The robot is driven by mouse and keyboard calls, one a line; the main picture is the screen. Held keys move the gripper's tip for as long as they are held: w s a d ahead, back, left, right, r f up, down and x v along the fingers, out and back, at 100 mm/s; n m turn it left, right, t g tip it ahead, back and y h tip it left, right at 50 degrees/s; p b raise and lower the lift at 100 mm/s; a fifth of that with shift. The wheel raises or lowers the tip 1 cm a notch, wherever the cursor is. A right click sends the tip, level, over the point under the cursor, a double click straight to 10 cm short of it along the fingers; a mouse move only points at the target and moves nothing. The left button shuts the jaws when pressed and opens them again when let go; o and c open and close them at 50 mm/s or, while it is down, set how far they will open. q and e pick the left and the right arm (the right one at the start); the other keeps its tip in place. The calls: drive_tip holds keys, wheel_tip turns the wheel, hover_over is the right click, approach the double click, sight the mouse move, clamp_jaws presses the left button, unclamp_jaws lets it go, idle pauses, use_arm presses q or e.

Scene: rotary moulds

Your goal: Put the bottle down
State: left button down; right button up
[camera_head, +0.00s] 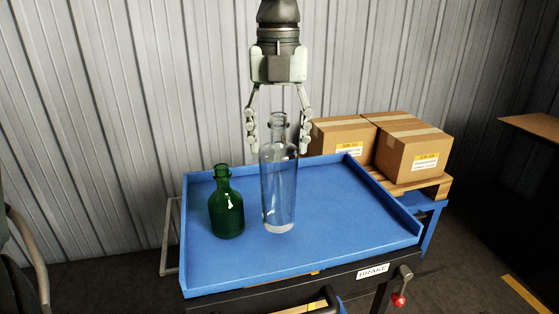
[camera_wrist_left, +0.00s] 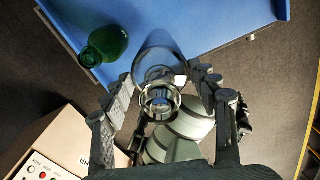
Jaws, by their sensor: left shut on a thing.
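A tall clear glass bottle (camera_head: 279,190) is upright over the middle of the blue tray table (camera_head: 345,215). I cannot tell whether its base touches the tray. My left gripper (camera_head: 279,142) points down from above, with its fingers on either side of the bottle's upper part, and is shut on it. In the left wrist view I look down on the mouth of the clear bottle (camera_wrist_left: 160,100) between the fingers. A green glass bottle (camera_head: 227,208) stands on the tray just left of the clear one; it also shows in the left wrist view (camera_wrist_left: 104,46). My right gripper is in neither view.
The tray has a raised blue rim, and its right part is bare. Cardboard boxes (camera_head: 412,152) sit on a wooden pallet behind it to the right. A red-knobbed lever (camera_head: 399,299) is at the front edge. A pale control box (camera_wrist_left: 45,150) shows in the left wrist view.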

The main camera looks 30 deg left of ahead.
sight(279, 115)
use_arm(q)
drive_tip(key=shift+f, duration=1.9)
drive_tip(key=shift+c, duration=2.3)
unclamp_jaws()
wheel_tip(279, 115, up, 12)
drive_tip(key=shift+r, duration=0.1)
